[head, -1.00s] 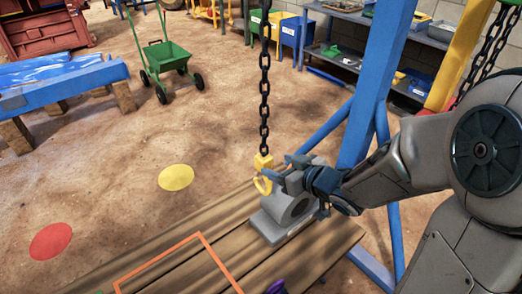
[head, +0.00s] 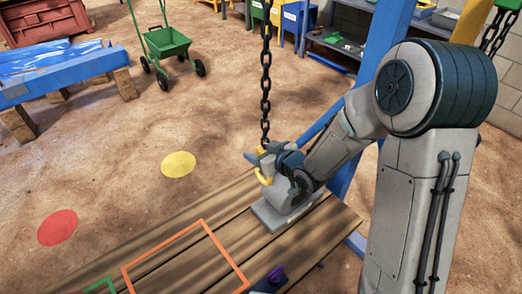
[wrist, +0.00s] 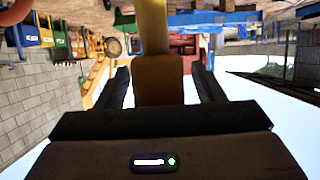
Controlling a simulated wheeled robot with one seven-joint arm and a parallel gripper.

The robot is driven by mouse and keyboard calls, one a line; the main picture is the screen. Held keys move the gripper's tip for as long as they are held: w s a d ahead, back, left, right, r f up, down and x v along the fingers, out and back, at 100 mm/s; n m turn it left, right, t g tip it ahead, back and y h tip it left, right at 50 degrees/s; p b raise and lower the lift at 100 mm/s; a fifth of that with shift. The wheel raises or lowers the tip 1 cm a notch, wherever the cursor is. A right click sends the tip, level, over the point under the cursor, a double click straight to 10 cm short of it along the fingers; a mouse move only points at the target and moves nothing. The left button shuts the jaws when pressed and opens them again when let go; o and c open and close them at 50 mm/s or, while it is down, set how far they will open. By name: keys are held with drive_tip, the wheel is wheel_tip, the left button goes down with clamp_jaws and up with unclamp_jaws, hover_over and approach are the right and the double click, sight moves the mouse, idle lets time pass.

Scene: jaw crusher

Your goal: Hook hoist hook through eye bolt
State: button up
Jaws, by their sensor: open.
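The yellow hoist hook (head: 264,179) hangs at the end of a dark chain (head: 265,85) over the wooden deck. My gripper (head: 258,159) is at the hook's upper part and hides some of it. In the wrist view, the yellow hook body (wrist: 158,88) stands between my two dark, spread fingers, with gaps visible at both sides. A grey casting with a rounded top and flat base (head: 282,214) sits on the deck just below the hook and my gripper. I cannot make out the eye bolt; my gripper and arm cover part of the casting.
A blue post (head: 385,35) stands behind my arm. A green cart (head: 170,45) and blue trestle (head: 60,72) stand farther back. Sandy floor around the deck is mostly clear.

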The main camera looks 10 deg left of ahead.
clamp_jaws()
drive_tip(key=w+d+p, duration=0.1)
drive_tip(key=d+p, duration=0.2)
drive_tip(key=d, duration=0.6)
drive_tip(key=w+d+r+n+g+p, duration=0.1)
drive_tip(key=d+p, duration=0.3)
drive_tip(key=d, duration=0.4)
drive_tip(key=shift+w+d+y, duration=0.25)
drive_tip(key=shift+d+y, duration=0.05)
drive_tip(key=shift+d, duration=0.1)
idle(1.9)
drive_tip(key=shift+a, duration=0.15)
drive_tip(key=x, duration=0.2)
drive_tip(key=b+x, duration=0.1)
drive_tip(key=x, duration=0.1)
drive_tip(key=shift+w+a+r, duration=0.2)
drive_tip(key=shift+r, duration=0.1)
idle(0.5)
drive_tip(key=shift+w+a+r+p, duration=0.1)
drive_tip(key=shift+p, duration=0.4)
